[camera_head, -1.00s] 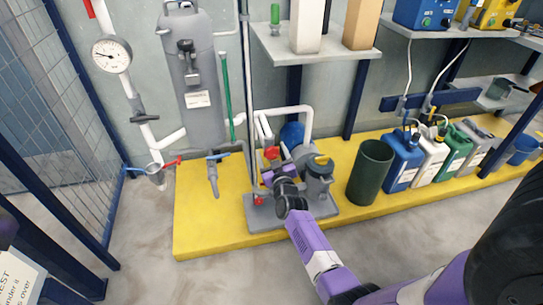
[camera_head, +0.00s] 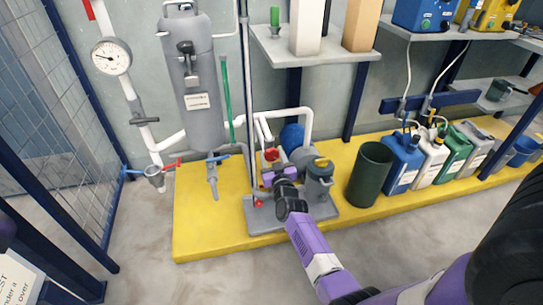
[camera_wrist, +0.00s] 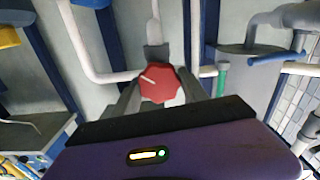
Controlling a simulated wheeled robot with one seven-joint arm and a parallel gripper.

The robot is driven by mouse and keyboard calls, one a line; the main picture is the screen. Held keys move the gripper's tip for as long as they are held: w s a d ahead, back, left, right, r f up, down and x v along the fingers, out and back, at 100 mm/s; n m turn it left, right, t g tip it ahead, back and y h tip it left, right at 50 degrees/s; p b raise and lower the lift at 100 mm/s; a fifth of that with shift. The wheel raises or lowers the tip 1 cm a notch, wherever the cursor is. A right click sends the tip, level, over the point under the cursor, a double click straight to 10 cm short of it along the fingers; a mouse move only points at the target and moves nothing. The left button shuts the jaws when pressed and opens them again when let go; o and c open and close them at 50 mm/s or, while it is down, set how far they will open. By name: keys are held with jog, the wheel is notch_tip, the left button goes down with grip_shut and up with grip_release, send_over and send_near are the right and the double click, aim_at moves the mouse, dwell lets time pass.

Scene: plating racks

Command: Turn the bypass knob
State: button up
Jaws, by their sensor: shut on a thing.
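In the head view the red knob (camera_head: 271,154) shows just above my purple gripper (camera_head: 270,167), on the pump pipework. The fingers are small and partly hidden there.
A grey pump with a yellow-topped pot (camera_head: 320,178) stands close to the right of my gripper on the yellow platform (camera_head: 200,235). White pipes (camera_head: 306,120) rise behind. A green bin (camera_head: 370,175) and several jugs stand further right.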

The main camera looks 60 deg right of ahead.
jog(key=m+b, duration=0.1)
jog(key=m, duration=0.5)
dwell(0.6)
jog(key=o, duration=1.4)
jog(key=shift+c, duration=0.2)
jog(key=shift+s, duration=0.15)
jog(key=p+v, duration=0.4)
jog(key=v, duration=0.3)
jog(key=shift+s+a+p, duration=0.15)
jog(key=shift+a+p, duration=0.15)
jog(key=shift+p, duration=0.1)
